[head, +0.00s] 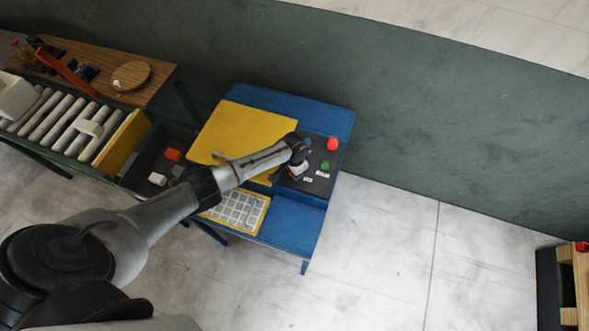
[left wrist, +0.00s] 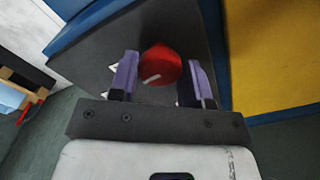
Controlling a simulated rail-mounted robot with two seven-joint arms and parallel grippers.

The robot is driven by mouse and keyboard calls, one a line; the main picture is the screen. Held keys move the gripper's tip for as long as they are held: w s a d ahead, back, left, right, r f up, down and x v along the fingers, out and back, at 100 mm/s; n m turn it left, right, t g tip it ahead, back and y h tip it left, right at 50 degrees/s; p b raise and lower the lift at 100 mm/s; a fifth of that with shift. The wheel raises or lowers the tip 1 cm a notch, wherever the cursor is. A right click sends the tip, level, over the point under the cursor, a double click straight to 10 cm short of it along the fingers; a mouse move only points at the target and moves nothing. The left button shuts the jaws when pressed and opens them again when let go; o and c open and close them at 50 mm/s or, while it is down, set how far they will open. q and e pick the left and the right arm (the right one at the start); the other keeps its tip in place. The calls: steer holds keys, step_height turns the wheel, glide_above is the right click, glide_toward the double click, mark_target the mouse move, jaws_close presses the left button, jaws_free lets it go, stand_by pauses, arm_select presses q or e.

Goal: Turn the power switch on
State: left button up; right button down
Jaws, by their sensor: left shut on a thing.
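In the left wrist view a round red knob with a white pointer line (left wrist: 160,62) sits on the dark control panel (left wrist: 90,60). I take it to be the power switch. The white line lies at a slant. My left gripper (left wrist: 163,83) has its two purple fingers on either side of the knob and is shut on it. In the head view my left gripper (head: 297,172) is over the dark panel (head: 318,189) on the blue table and hides the knob. My right gripper is in neither view.
On the panel are a red button (head: 332,143), a green button (head: 325,165) and small white labels, close to my left gripper. A yellow plate (head: 240,130) and a white grid tray (head: 240,210) lie on the blue table (head: 295,222). A roller conveyor (head: 60,123) stands at left.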

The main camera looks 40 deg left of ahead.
arm_select(q)
steer(key=shift+m, duration=0.9)
steer(key=o, duration=0.9)
steer(key=shift+r, duration=0.55)
step_height(320, 180, up, 13)
steer(key=shift+f, duration=0.15)
